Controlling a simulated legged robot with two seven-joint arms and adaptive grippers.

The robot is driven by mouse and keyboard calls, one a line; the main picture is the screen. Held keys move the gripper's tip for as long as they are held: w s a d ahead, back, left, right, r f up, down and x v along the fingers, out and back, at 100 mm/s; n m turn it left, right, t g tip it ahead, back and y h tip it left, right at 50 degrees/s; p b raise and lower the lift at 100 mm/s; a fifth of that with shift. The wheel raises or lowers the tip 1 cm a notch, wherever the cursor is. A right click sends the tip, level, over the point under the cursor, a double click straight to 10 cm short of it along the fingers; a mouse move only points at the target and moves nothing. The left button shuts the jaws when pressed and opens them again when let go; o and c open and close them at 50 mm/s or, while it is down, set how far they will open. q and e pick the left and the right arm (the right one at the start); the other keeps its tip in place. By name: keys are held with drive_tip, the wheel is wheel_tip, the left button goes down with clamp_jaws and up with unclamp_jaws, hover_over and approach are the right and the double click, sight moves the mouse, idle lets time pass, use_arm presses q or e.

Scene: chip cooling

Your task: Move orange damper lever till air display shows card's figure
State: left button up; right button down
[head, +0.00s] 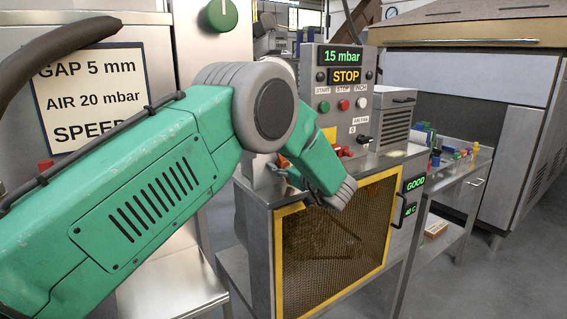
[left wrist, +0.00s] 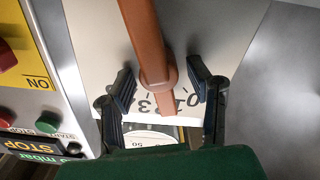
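The orange damper lever (left wrist: 147,45) runs down the left wrist view, with its pivot over a plate numbered 0 to 3. Its narrow tip lies among the digits. My left gripper (left wrist: 160,82) has its two black fingers apart on either side of the lever, with gaps visible. In the head view, a small orange part (head: 283,161) shows beside my green arm, which hides most of the gripper. The air display (head: 342,56) reads 15 mbar. The card (head: 90,97) reads GAP 5 mm and AIR 20 mbar; its SPEED line is covered. My right gripper is not in view.
The control box (head: 338,115) has a STOP sign and several buttons. Below is a cabinet with a yellow-framed mesh front (head: 335,240) and a GOOD, 40 C display (head: 413,197). A side table (head: 462,165) holds small coloured items. A round gauge (left wrist: 150,138) partly shows.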

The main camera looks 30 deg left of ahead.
use_arm(q)
drive_tip(key=shift+s+d, duration=0.2)
drive_tip(key=shift+d, duration=0.15)
drive_tip(key=v, duration=1.1)
drive_tip(key=shift+d, duration=0.2)
drive_tip(key=shift+w, duration=0.1)
